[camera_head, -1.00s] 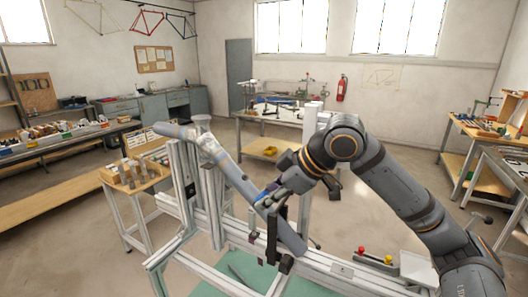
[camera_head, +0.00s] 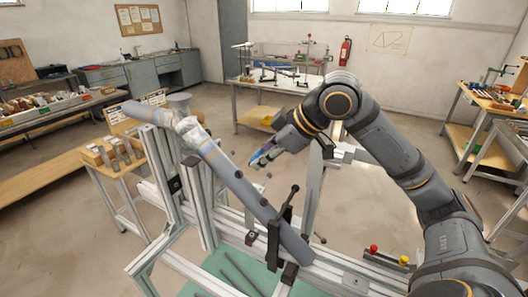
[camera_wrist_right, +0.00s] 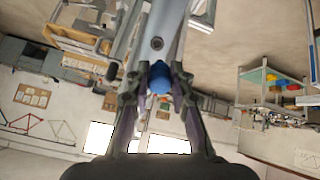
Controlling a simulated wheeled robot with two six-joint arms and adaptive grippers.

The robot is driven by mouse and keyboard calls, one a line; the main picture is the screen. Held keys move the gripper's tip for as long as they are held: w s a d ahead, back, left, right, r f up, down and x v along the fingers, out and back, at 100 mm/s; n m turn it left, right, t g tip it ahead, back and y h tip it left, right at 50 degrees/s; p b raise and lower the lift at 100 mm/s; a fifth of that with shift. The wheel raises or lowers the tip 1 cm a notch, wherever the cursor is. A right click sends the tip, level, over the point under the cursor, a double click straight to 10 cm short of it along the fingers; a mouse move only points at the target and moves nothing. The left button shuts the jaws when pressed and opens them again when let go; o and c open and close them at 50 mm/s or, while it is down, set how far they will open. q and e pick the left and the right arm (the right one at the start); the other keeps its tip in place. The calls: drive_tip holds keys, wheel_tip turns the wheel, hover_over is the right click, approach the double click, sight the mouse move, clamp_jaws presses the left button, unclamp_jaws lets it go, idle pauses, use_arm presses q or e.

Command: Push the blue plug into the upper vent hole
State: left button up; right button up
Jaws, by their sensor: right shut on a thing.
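A grey tube (camera_head: 222,160) lies slanted in the frame jig, running from upper left to lower right. Two dark holes show on it in the head view: the upper vent hole (camera_head: 238,174) and a lower one (camera_head: 264,202). My right gripper (camera_head: 259,159) is above and to the right of the upper hole, apart from the tube in the picture. It is shut on the blue plug (camera_wrist_right: 160,78), which shows between the fingertips (camera_wrist_right: 159,88) in the wrist view. A hole (camera_wrist_right: 157,43) in the tube shows beyond the plug there. My left gripper is not in view.
A dark upright clamp (camera_head: 273,240) grips the tube's lower end. Aluminium jig rails (camera_head: 205,205) stand under and left of the tube. A red knob (camera_head: 374,249) and a yellow knob (camera_head: 404,260) stand at the lower right. Open floor lies behind.

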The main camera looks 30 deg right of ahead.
drive_tip(key=shift+w+a+f+p, duration=0.2)
drive_tip(key=shift+w+f+p, duration=0.4)
drive_tip(key=shift+w+f, duration=0.3)
drive_tip(key=shift+a+f, duration=0.1)
drive_tip(key=shift+a, duration=0.05)
drive_tip(key=shift+p+x, duration=0.45)
drive_tip(key=shift+x, duration=0.55)
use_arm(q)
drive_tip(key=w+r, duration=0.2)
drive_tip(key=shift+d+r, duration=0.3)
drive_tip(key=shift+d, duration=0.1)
use_arm(e)
drive_tip(key=shift+w+f, duration=0.15)
drive_tip(key=shift+f, duration=0.1)
use_arm(q)
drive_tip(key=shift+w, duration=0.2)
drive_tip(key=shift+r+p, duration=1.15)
drive_tip(key=shift+p, duration=0.1)
use_arm(e)
drive_tip(key=shift+x, duration=1.35)
drive_tip(key=o, duration=0.9)
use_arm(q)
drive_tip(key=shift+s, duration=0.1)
